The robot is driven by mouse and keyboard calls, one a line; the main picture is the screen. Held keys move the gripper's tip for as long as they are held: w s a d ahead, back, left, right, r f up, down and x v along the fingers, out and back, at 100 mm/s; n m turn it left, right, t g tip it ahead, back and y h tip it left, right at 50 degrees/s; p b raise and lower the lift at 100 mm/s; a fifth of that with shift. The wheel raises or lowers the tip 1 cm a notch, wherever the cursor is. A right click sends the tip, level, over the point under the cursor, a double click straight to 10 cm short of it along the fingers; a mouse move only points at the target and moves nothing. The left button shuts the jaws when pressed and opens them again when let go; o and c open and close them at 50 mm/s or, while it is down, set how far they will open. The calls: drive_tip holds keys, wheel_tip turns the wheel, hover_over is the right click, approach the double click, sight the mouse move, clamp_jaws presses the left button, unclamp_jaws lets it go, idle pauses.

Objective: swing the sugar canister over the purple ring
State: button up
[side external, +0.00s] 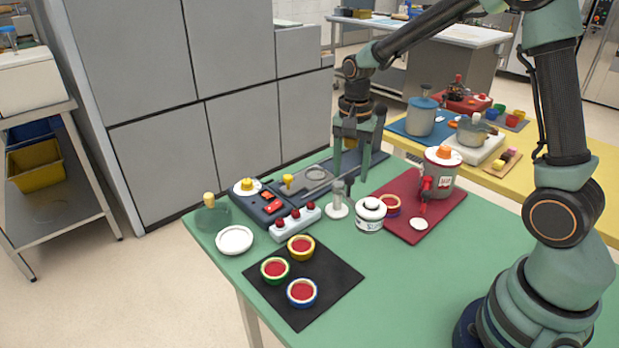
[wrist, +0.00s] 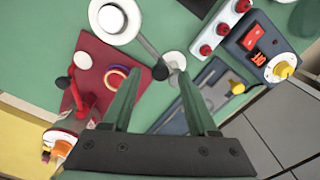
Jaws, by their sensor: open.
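The sugar canister (side external: 370,214) is a short white jar with dark lettering and a dark ring on its lid. My gripper (side external: 352,178) is open and empty, pointing down above the table, behind and left of the canister. Its two fingers frame the wrist view (wrist: 160,72).
A grey post on a white base (side external: 338,208) stands close below my gripper. A switch panel (side external: 295,222) and several coloured cups (side external: 301,292) lie left and in front.

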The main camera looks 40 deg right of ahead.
drive_tip(key=shift+f, duration=0.6)
clamp_jaws()
drive_tip(key=shift+r, duration=0.1)
idle(1.0)
